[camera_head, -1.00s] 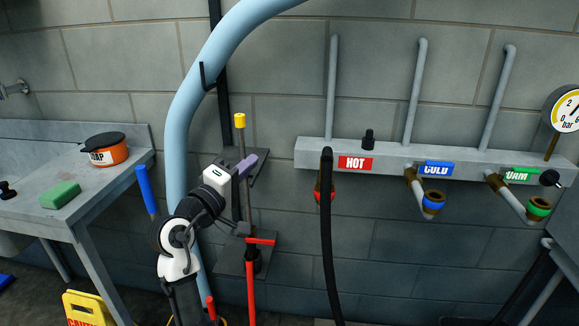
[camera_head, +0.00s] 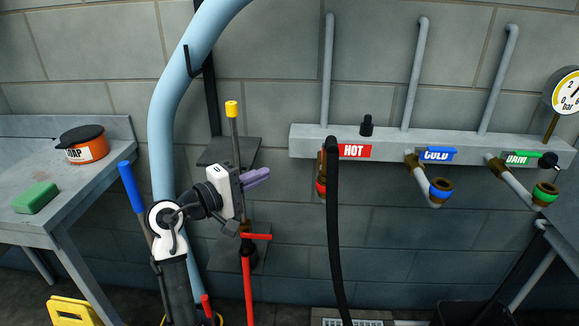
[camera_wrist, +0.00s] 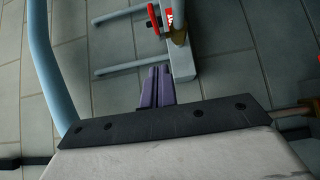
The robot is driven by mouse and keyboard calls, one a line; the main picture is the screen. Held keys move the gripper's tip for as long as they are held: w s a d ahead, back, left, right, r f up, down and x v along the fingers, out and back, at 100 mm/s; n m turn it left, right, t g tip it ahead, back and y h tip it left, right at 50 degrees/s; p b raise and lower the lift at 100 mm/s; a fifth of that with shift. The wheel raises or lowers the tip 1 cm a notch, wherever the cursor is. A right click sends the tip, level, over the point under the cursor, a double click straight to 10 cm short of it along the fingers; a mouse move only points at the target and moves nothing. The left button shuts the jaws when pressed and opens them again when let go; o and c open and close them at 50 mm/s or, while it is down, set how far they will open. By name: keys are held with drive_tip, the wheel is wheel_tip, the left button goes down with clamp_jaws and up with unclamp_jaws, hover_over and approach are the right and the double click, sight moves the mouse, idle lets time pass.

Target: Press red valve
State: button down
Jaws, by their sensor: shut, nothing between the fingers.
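The red-ringed valve (camera_head: 321,187) hangs at the left end of the pale manifold, beside the red HOT label (camera_head: 354,151). A black hose hanging in front partly hides it. In the wrist view a red part (camera_wrist: 153,18) shows at the top, near the label and a brown fitting. My gripper (camera_head: 257,177) has purple fingers, shut and empty, pointing right. It is left of the valve and apart from it. In the wrist view the fingers (camera_wrist: 155,85) lie side by side below the red part.
The blue-ringed COLD outlet (camera_head: 440,190) and a green-ringed outlet (camera_head: 545,193) are farther right. A yellow-topped pole (camera_head: 232,108) and a red T-handle (camera_head: 257,237) stand close to my gripper. The black hose (camera_head: 334,230) hangs to its right.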

drive_tip(key=s+d+p+x, duration=0.2)
drive_tip(key=p+x, duration=0.1)
drive_tip(key=x, duration=0.9)
drive_tip(key=shift+p, duration=0.4)
drive_tip(key=shift+d, duration=0.2)
drive_tip(key=d+p, duration=0.2)
drive_tip(key=d, duration=0.1)
drive_tip(key=shift+s+d, duration=0.3)
drive_tip(key=shift+s, duration=0.05)
drive_tip(key=shift+a, duration=0.1)
